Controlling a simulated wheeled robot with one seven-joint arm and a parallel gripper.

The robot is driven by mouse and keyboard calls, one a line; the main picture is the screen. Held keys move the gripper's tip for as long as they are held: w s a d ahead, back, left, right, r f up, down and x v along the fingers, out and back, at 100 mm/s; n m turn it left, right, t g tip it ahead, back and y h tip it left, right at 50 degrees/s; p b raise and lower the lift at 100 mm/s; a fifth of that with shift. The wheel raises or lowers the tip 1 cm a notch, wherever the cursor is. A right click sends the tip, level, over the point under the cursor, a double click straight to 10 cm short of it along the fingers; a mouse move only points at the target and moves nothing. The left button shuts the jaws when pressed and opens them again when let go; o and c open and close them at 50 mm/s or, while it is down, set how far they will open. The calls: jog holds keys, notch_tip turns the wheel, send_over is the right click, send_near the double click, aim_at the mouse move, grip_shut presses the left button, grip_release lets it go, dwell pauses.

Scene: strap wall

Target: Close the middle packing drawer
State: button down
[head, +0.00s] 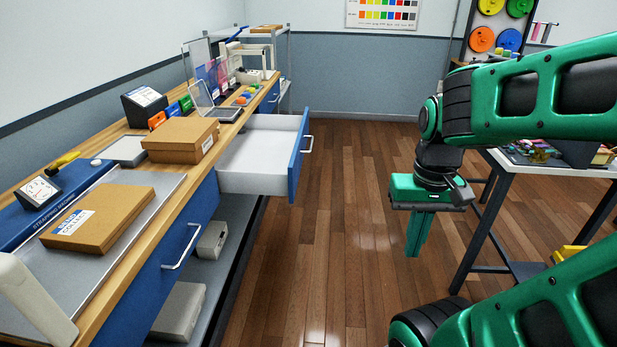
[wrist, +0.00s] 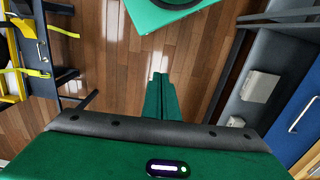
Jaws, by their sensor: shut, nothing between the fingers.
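The middle packing drawer (head: 256,158) is pulled out of the long bench on the left in the head view. Its blue front (head: 299,156) with a pale handle (head: 308,144) faces the aisle, and its white inside looks empty. My green gripper (head: 415,255) hangs over the aisle to the right of the drawer, apart from it, with its fingers pointing down and closed together. In the wrist view the closed fingers (wrist: 160,76) are above the wooden floor and hold nothing. The open drawer cannot be made out there.
The bench top (head: 165,165) carries boxes and a cardboard carton (head: 181,139). A nearer blue drawer (head: 172,255) is shut. Grey boxes (head: 180,312) sit on the lower shelf. A white table (head: 560,168) stands right of my arm. The floor between is clear.

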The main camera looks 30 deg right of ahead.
jog(key=w+d+f+t+y, duration=0.1)
jog(key=w+d+f+t, duration=0.15)
jog(key=w, duration=1.25)
jog(key=w+d+f+n+t, duration=0.1)
jog(key=w+d+f+t, duration=0.15)
jog(key=w, duration=1.15)
jog(key=w+d+f+t+y, duration=0.1)
jog(key=w+d+f+t, duration=0.15)
jog(key=w, duration=1.25)
jog(key=w+a+f, duration=0.6)
jog(key=w+f, duration=0.2)
jog(key=f, duration=0.1)
jog(key=shift+a, duration=0.15)
